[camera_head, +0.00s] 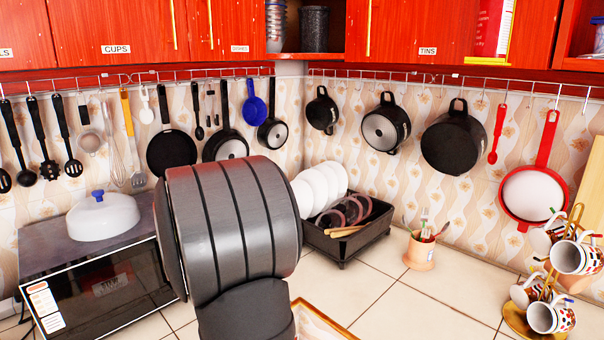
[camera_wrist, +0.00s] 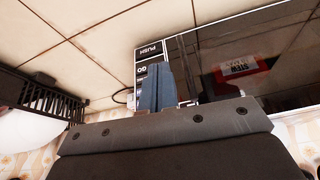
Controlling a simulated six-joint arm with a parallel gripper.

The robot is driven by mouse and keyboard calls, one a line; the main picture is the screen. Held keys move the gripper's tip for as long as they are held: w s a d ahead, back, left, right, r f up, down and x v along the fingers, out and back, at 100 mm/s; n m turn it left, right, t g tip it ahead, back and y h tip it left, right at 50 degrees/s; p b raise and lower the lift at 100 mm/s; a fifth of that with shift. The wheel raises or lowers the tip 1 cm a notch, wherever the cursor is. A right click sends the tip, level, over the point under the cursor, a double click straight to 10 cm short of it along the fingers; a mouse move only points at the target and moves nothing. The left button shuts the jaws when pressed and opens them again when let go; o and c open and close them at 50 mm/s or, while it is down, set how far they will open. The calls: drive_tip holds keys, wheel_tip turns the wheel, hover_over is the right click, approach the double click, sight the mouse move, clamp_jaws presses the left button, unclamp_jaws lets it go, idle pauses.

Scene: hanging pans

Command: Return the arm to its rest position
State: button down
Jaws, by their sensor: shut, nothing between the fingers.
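My gripper (camera_wrist: 155,70) shows in the wrist view with its blue-grey fingers together and nothing held. It points toward the dark front of the microwave, with a white label strip seen just behind the fingertips. In the head view my large grey arm link (camera_head: 232,225) fills the middle foreground. My gripper's fingers cannot be made out there. The arm hides part of the counter and the microwave's right side.
The microwave (camera_head: 100,285) carries a white lidded dish (camera_head: 103,217). The dish rack (camera_head: 345,240) holds white plates. Pans such as the large black pot (camera_head: 453,140) hang along the walls. A utensil pot (camera_head: 419,250) and mug stand (camera_head: 545,290) are right. Counter tiles between are clear.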

drive_tip(key=w+a+f, duration=0.4)
drive_tip(key=f, duration=0.1)
drive_tip(key=shift+f, duration=0.2)
idle(0.5)
